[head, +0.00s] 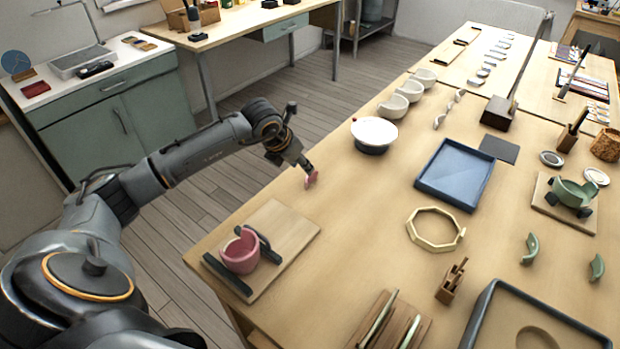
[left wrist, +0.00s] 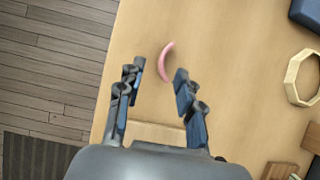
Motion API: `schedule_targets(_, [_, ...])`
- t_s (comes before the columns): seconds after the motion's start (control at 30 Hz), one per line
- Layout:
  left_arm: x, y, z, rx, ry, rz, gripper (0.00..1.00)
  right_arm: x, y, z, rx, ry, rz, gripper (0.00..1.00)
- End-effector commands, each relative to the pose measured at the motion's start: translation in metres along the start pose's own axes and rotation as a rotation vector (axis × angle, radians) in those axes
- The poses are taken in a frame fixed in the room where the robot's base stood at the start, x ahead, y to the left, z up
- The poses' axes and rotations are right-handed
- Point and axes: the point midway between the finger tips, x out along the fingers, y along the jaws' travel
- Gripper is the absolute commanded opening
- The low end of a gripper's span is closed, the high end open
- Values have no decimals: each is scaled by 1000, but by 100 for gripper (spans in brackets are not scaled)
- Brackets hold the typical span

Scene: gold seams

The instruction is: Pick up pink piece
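The pink piece (head: 311,179) is a small curved shard near the table's left edge. In the left wrist view the pink piece (left wrist: 166,62) lies on the wood between and slightly beyond my fingertips. My left gripper (head: 306,168) is right at the piece in the head view. In the left wrist view my left gripper (left wrist: 158,78) is open, with its two fingers apart and nothing held between them. A broken pink bowl (head: 240,252) rests between dark supports on a wooden board (head: 293,238). My right gripper is not in view.
A white bowl on a dark base (head: 374,134) stands beyond the piece. A blue tray (head: 456,174) and an octagonal wooden ring (head: 436,229) lie to the right. Green shards (head: 530,247) lie farther right. The wood around the piece is clear.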

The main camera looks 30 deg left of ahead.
Motion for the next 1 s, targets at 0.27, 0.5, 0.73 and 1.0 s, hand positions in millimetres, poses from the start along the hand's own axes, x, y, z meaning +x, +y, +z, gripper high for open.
schedule_targets(0.27, [31,-7,-3,-2,4,-2,36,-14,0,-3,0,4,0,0])
schedule_targets(0.5, [53,-6,-3,-1,0,1,36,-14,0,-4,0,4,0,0])
schedule_targets(0.73, [53,-6,-3,0,0,1,28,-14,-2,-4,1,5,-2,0])
schedule_targets(1.0, [53,-6,-3,-1,0,1,0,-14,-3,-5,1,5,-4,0])
